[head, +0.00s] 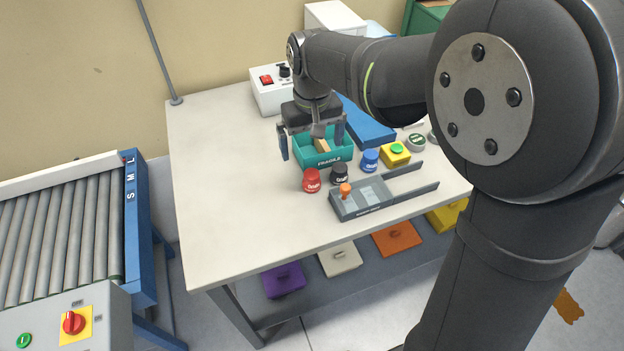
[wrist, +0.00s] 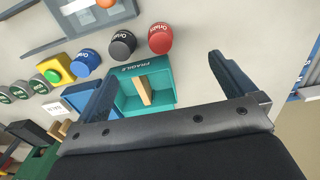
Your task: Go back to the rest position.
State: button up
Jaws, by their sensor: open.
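My gripper (head: 312,143) is over the teal bin marked FRAGILE (head: 325,160) on the white table. In the wrist view its two fingers (wrist: 165,90) stand wide apart with nothing between them in their grip. The teal bin (wrist: 127,72) shows beyond the fingers, with a tan wooden block (wrist: 143,91) inside it. The block (head: 322,146) also shows in the head view. My gripper's fingers appear above the bin; I cannot tell exactly how far.
Red (head: 311,180), black (head: 339,174) and blue (head: 369,160) jars stand in front of the bin. A grey fixture with an orange knob (head: 346,190) lies nearer. A white control box (head: 270,93) stands behind. A roller conveyor (head: 60,235) is at left. The table's left part is clear.

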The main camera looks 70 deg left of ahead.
notch_tip(320, 180, up, 7)
send_over(312, 174)
dwell(0.9)
jog(key=c, duration=1.1)
jog(key=shift+o, duration=0.2)
jog(key=shift+n, duration=0.7)
notch_tip(312, 174, down, 19)
jog(key=shift+f, duration=0.15)
